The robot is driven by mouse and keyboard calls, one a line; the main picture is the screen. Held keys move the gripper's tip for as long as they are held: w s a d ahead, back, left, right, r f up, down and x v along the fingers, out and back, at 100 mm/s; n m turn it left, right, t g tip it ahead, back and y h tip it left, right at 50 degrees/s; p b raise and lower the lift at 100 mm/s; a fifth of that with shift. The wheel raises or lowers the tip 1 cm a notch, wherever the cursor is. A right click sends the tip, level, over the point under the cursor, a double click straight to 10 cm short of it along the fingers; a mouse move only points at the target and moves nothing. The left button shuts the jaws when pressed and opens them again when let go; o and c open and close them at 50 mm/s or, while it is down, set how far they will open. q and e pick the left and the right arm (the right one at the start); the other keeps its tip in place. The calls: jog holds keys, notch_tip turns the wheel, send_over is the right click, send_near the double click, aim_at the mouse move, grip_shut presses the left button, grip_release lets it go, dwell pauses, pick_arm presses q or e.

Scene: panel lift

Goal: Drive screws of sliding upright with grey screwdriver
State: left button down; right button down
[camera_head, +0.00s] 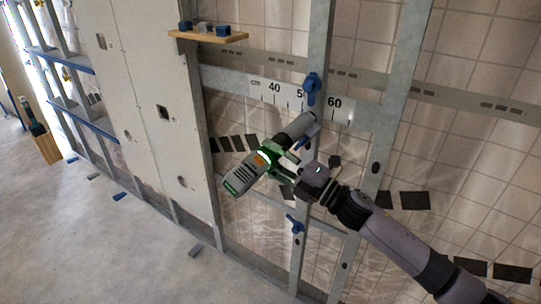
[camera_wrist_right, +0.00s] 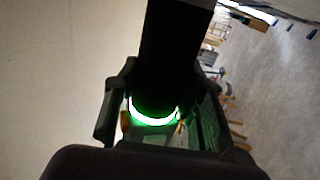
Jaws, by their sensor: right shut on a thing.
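My right gripper (camera_head: 282,168) is shut on the grey screwdriver (camera_head: 243,176), around its green-lit ring. The screwdriver is tilted, its handle to the lower left and its nose near the sliding upright (camera_head: 319,40), below a blue clamp (camera_head: 312,86). I cannot tell whether the nose touches the upright. In the right wrist view, the screwdriver (camera_wrist_right: 177,55) is a dark barrel with a glowing green ring, between the fingers of my right gripper (camera_wrist_right: 160,105). The screw heads are too small or hidden to make out. My left gripper is not in view.
A white scale (camera_head: 265,86) crosses behind the upright. A wooden shelf (camera_head: 190,36) with small blue and grey pieces juts out above. A pale wall panel (camera_head: 150,90) stands at left. A second blue clamp (camera_head: 295,224) sits low. The floor (camera_head: 100,240) at lower left is mostly free.

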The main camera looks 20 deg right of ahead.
aim_at(261, 165)
jog(key=shift+s+a+r+p, duration=0.15)
jog(key=shift+s+a+p, duration=0.45)
jog(key=shift+s+a, duration=0.85)
jog(key=shift+w+a, duration=0.1)
jog(key=shift+a, duration=0.05)
